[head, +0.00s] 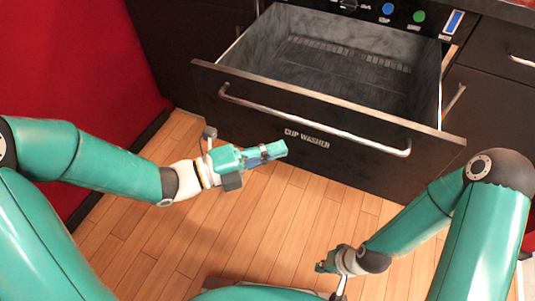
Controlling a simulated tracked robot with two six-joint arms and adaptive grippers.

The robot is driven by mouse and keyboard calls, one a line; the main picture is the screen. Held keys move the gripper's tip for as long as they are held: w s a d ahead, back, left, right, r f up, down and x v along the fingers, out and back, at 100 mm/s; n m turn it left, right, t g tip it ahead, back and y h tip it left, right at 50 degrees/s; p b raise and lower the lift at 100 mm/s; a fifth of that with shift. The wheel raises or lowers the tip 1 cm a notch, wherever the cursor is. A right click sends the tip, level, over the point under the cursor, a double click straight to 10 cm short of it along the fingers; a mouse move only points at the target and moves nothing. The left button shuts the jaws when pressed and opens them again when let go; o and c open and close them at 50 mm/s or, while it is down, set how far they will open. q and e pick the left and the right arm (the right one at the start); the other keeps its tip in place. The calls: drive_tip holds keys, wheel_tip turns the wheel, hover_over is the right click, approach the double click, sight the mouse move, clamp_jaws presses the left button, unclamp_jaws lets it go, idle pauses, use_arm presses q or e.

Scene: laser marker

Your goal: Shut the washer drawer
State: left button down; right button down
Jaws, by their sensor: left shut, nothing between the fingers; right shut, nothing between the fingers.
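The washer drawer (250,113) is pulled out and open, with a dark front labelled "CUP WASHER" and a long metal handle (310,124). Its grey inside (330,72) looks empty, with slots along the back. My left gripper (280,150) is shut and empty. In the picture it lies just below the left half of the drawer front; I cannot tell whether it touches. My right gripper (322,267) is low in the picture, shut and empty, well apart from the drawer front.
A control panel (400,14) with a knob and blue and green buttons is above the drawer. Dark cabinets (490,110) stand to the right. A red wall (80,70) is at left. The wooden floor (290,215) in front is clear.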

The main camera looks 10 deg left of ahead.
sight(305, 130)
use_arm(q)
drive_tip(key=shift+w+d, duration=1.5)
drive_tip(key=shift+w, duration=0.15)
drive_tip(key=shift+w+d, duration=1.45)
drive_tip(key=shift+w, duration=0.15)
